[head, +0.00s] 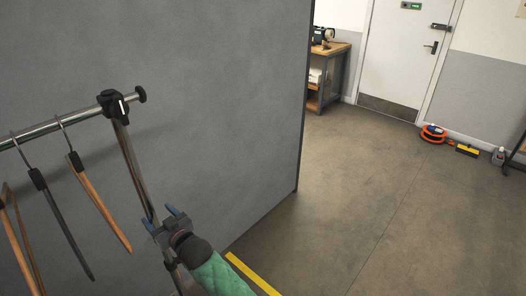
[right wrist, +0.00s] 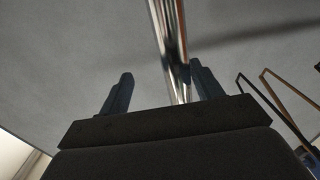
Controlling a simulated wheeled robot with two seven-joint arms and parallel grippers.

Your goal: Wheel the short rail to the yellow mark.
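The short rail (head: 70,125) is a chrome clothes rail with several hangers, at the left of the head view. Its upright post (head: 133,165) drops from a black end fitting and runs down behind my right gripper. My right gripper (head: 161,218) is at the post, with its fingers apart. In the right wrist view the post (right wrist: 168,40) passes across the gap, close to the right-hand finger of the open gripper (right wrist: 162,85); whether they touch is unclear. The yellow mark (head: 250,273) is a strip on the floor, just right of my right forearm. The rail's base and my left gripper are out of view.
A grey partition (head: 220,90) stands behind the rail, ending at a vertical edge. Beyond it are a wooden bench (head: 330,50), a white door (head: 405,50), an orange cable reel (head: 433,133) and a yellow broom head (head: 467,150). The floor (head: 350,200) right of the mark is clear.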

